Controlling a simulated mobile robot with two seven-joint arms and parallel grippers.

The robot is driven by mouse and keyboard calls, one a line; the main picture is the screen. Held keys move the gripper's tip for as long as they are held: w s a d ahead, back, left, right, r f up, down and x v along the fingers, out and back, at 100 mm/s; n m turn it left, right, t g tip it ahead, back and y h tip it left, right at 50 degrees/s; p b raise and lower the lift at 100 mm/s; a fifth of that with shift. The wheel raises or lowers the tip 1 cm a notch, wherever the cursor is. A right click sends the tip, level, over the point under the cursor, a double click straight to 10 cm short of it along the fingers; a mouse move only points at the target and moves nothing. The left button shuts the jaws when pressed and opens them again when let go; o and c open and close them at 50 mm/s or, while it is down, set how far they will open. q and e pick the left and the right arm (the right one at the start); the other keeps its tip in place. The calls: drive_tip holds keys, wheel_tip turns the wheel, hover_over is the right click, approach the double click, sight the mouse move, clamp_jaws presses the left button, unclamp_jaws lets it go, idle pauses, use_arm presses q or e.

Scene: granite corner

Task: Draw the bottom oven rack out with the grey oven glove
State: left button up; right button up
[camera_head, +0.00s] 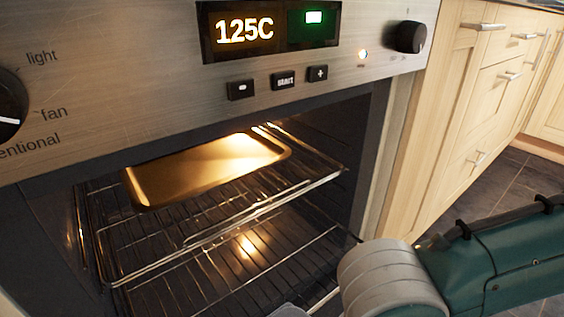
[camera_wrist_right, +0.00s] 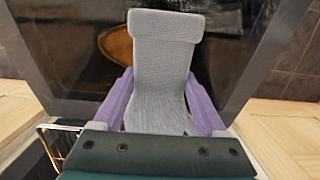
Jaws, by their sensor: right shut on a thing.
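The bottom oven rack (camera_head: 272,262) is a wire shelf inside the lit oven, below the rack with the tray. My right gripper (camera_wrist_right: 163,88) has purple fingers on either side of the grey oven glove (camera_wrist_right: 165,65) and is shut on it. The glove stands up in front of the wrist camera, its ribbed cuff at the top. In the head view a small pale grey piece shows at the bottom edge; I cannot tell whether it is the glove. Whether the glove touches the rack is hidden. My left gripper is not in view.
A golden baking tray (camera_head: 210,168) rests on the upper rack (camera_head: 310,180). The control panel (camera_head: 170,75) above reads 125C. Wooden cabinets (camera_head: 460,110) stand to the right over dark floor tiles (camera_head: 500,180). Wire bars (camera_wrist_right: 60,143) show at the lower left of the wrist view.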

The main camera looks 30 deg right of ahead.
drive_tip(key=shift+s+r+p, duration=0.15)
drive_tip(key=shift+s+p, duration=0.1)
drive_tip(key=shift+p, duration=0.1)
drive_tip(key=s+p, duration=0.3)
drive_tip(key=shift+s+d+r, duration=0.1)
drive_tip(key=shift+s+d, duration=0.05)
drive_tip(key=shift+s, duration=0.1)
drive_tip(key=shift+s+p, duration=0.4)
drive_tip(key=shift+s, duration=0.3)
drive_tip(key=shift+s+f, duration=0.2)
drive_tip(key=shift+s, duration=0.15)
